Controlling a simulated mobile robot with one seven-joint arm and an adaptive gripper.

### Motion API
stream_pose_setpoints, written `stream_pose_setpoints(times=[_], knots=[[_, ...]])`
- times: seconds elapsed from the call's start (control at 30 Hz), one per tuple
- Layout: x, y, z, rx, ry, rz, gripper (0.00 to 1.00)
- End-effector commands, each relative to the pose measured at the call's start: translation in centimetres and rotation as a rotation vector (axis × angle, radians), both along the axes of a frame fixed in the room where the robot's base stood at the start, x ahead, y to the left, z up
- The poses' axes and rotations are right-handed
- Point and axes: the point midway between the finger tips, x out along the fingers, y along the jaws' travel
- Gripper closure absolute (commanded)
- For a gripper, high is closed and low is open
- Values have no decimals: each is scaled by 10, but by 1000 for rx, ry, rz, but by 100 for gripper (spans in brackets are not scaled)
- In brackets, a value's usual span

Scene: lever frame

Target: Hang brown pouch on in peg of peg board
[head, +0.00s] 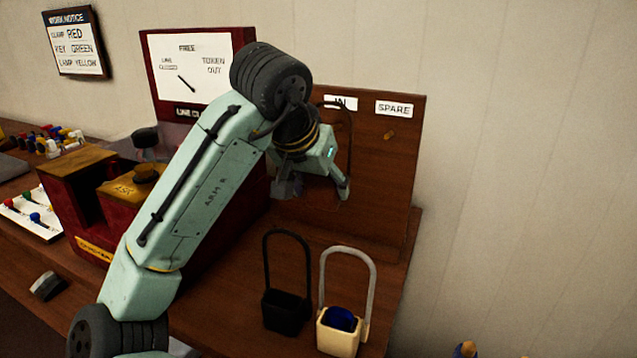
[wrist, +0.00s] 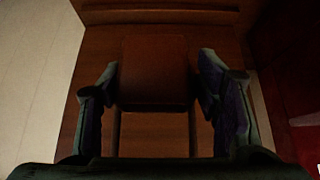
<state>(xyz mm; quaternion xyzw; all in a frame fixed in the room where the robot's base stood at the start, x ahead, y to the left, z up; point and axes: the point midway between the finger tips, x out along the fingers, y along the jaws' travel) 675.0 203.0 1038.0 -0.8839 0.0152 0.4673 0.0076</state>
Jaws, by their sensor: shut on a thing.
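The peg board (head: 390,200) stands upright at the back right of the bench. It bears an IN label (head: 341,102) and a SPARE label (head: 394,109). The spare peg (head: 388,135) is bare; the in peg is hidden behind my gripper and a dark strap. My gripper (head: 318,190) is in front of the board, below the IN label. It is shut on the brown pouch (wrist: 155,75), which shows between the fingers (wrist: 158,92) in the wrist view. A dark strap loop (head: 350,125) rises above the gripper in the head view. Whether it touches the peg I cannot tell.
A black pouch (head: 286,311) and a cream pouch (head: 337,340) with a blue thing inside stand on the bench (head: 225,310), handles up. A red-framed panel (head: 187,60) and red boxes (head: 85,215) stand left. A notice (head: 75,43) hangs on the wall.

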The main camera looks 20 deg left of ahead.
Motion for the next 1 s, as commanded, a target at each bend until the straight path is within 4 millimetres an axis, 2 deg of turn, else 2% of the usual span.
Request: stream_pose_setpoints(times=[0.53,1.0], knots=[[6,0,-34,0,-2,1,75],[33,-2,-37,-2,-1,-1,75]])
